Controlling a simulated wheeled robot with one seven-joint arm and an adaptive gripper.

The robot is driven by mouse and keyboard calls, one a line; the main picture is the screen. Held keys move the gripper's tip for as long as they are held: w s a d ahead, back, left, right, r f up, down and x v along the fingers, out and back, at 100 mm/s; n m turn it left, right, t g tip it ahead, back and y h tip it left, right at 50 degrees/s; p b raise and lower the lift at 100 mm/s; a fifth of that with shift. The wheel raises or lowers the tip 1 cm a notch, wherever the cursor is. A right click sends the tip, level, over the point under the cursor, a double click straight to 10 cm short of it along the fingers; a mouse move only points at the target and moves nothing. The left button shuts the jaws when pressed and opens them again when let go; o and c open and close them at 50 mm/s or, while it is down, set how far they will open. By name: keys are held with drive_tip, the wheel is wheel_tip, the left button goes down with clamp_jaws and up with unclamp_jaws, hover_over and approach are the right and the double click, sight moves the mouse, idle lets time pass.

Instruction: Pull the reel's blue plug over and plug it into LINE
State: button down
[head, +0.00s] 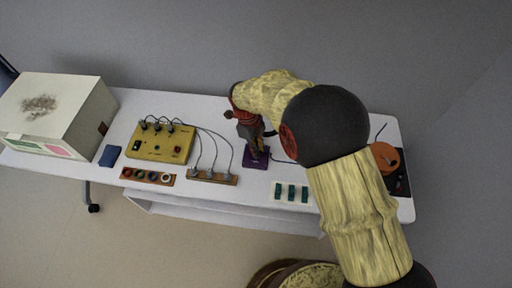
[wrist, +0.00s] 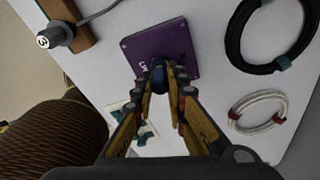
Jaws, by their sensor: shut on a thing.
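My gripper (wrist: 162,84) is shut on the dark blue plug (wrist: 158,73), which shows between the fingertips in the wrist view. The plug is over the purple plate (wrist: 171,38); white letters on the plate are partly covered by the fingers. I cannot tell whether the plug is in a socket there or just above it. In the head view my gripper (head: 254,149) points down at the purple plate (head: 256,163). The orange reel (head: 383,156) is at the table's right end, partly behind my arm. A thin dark cable runs from the plate's right side and passes behind my arm.
A yellow panel (head: 160,148) with several dark leads stands left of the plate. A wooden strip (head: 213,177) holding grey plugs is close by. Black (wrist: 236,40) and white (wrist: 256,112) cable coils lie to the right in the wrist view. A white box (head: 60,110) stands far left.

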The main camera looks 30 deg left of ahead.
drive_tip(key=shift+f, duration=0.4)
drive_tip(key=c, duration=1.7)
unclamp_jaws()
drive_tip(key=shift+r, duration=0.15)
drive_tip(key=shift+r+p, duration=2)
drive_tip(key=shift+r, duration=1.65)
